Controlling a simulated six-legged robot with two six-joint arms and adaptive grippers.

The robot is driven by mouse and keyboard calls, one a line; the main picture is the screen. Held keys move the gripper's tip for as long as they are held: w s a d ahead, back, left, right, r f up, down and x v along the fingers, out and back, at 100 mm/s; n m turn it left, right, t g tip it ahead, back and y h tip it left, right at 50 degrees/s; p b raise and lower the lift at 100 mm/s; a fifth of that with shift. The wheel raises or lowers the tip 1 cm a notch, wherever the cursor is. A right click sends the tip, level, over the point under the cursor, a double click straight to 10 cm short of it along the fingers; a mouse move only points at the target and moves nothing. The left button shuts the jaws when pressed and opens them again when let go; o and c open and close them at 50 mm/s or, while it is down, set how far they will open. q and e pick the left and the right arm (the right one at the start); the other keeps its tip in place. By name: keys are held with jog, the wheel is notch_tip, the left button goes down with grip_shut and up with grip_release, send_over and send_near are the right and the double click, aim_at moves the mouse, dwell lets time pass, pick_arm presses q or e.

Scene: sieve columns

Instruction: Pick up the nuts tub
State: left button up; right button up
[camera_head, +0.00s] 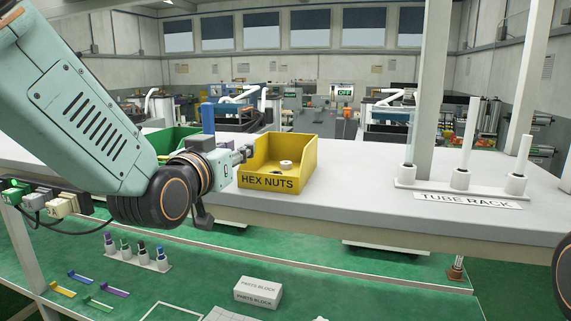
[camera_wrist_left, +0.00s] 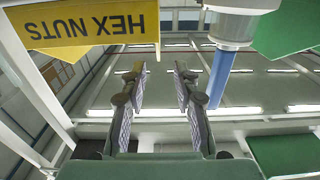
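The nuts tub (camera_head: 268,183) is a yellow open bin lettered HEX NUTS, standing upright on the grey shelf in the head view. Pale nuts (camera_head: 286,165) lie inside it. My left gripper (camera_head: 246,152) is at the tub's left side, near the rim; the head view does not show whether they touch. In the left wrist view the tub (camera_wrist_left: 90,22) appears upside down at upper left. There the left gripper's two fingers (camera_wrist_left: 160,76) are apart, with nothing held between them. My right gripper is not in view.
A green bin (camera_head: 172,138) and a blue upright (camera_head: 208,117) are left of the tub, partly behind my arm. A tube rack (camera_head: 460,187) with white tubes stands at right. A parts block (camera_head: 258,290) lies on the green lower surface. The shelf between tub and rack is clear.

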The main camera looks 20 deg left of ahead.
pick_arm(q)
jog(key=shift+w+a, duration=0.15)
jog(key=shift+w, duration=0.15)
jog(key=shift+w+r, duration=0.15)
jog(key=shift+w, duration=0.05)
jog(key=shift+w+d+r+p, duration=0.1)
jog(key=shift+w+d+p, duration=0.2)
jog(key=shift+w+p, duration=0.1)
jog(key=w, duration=0.3)
jog(key=w+p, duration=0.1)
jog(key=w, duration=0.1)
jog(key=shift+f, duration=0.4)
jog(key=shift+w+a, duration=0.1)
jog(key=shift+w, duration=0.15)
jog(key=shift+s+d+r, duration=0.15)
jog(key=shift+s+d, duration=0.05)
jog(key=shift+s, duration=0.2)
jog(key=shift+d, duration=0.1)
jog(key=shift+c, duration=0.8)
jog(key=shift+w+a+f, duration=0.25)
jog(key=shift+w, duration=0.15)
grip_shut()
jog(key=shift+s+d+r, duration=0.2)
jog(key=shift+s+r, duration=0.05)
jog(key=shift+s, duration=0.1)
jog(key=shift+w+a+f, duration=0.1)
jog(key=shift+w+a, duration=0.1)
jog(key=shift+w, duration=0.15)
